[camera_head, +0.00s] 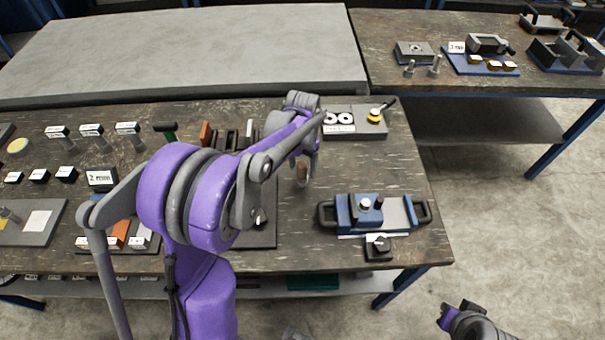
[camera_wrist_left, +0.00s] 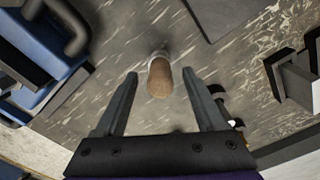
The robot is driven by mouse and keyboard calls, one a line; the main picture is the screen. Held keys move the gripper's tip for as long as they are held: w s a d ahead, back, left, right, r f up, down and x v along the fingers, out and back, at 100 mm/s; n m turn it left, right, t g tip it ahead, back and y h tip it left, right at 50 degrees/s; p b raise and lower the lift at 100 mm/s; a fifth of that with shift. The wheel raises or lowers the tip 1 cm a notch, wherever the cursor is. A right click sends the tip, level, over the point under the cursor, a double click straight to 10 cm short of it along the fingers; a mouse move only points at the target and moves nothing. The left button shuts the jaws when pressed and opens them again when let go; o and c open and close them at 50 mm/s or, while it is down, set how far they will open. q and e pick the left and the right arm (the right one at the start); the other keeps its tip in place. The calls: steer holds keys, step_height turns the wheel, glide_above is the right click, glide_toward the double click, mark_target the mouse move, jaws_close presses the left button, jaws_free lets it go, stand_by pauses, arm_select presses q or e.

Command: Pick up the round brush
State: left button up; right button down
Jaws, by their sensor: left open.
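The round brush (camera_head: 303,173) stands at the middle right of the table, partly hidden by my arm in the head view. In the left wrist view the brush (camera_wrist_left: 160,80) shows a brown rounded end facing the camera and a pale metal-like collar beyond it. My left gripper (camera_head: 308,163) is over it, pointing down. In the wrist view the left gripper (camera_wrist_left: 160,74) is open, with one finger on each side of the brush and gaps on both sides. Part of my right arm (camera_head: 462,318) shows at the bottom right, away from the table; its jaws are unclear.
A blue device with black handles (camera_head: 368,214) stands right of the brush, with a small black block (camera_head: 378,247) in front. Labelled pieces (camera_head: 92,137) cover the left side. Bare tabletop surrounds the brush.

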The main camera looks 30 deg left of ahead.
arm_select(q)
steer(key=shift+f, duration=0.1)
steer(key=shift+c, duration=0.2)
jaws_close()
step_height(320, 180, up, 10)
stand_by(0.7)
